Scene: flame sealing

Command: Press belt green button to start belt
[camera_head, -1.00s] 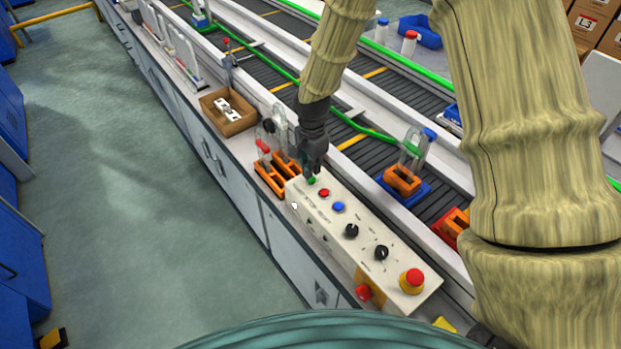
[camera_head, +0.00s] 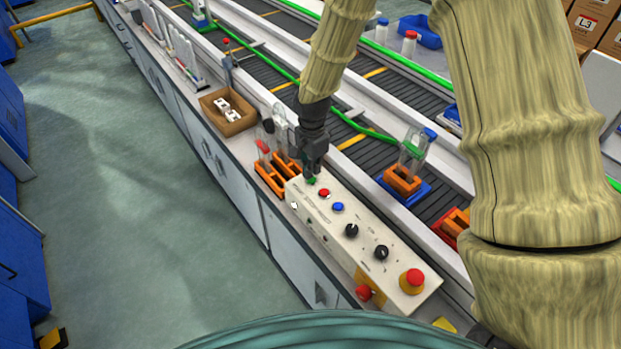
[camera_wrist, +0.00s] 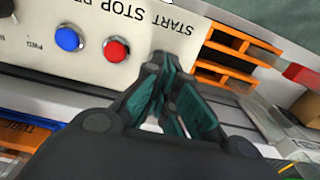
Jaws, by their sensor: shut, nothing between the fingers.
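The white control box (camera_head: 330,222) stands on the bench beside the belt (camera_head: 360,160). The green button (camera_head: 311,181) is at its far end, with the red button (camera_head: 324,193) and blue button (camera_head: 338,207) in a row nearer to me. My gripper (camera_head: 312,172) points down with its tips right at the green button. In the wrist view my gripper (camera_wrist: 165,72) is shut and empty, near the START label (camera_wrist: 177,22). It hides the green button there. I cannot tell whether the button is pressed in.
Black knobs (camera_head: 351,230) and a red emergency stop (camera_head: 412,277) are on the near part of the box. Orange racks (camera_head: 270,178) with clear vessels stand just left of the gripper. An orange holder (camera_head: 402,181) sits on a blue base on the belt.

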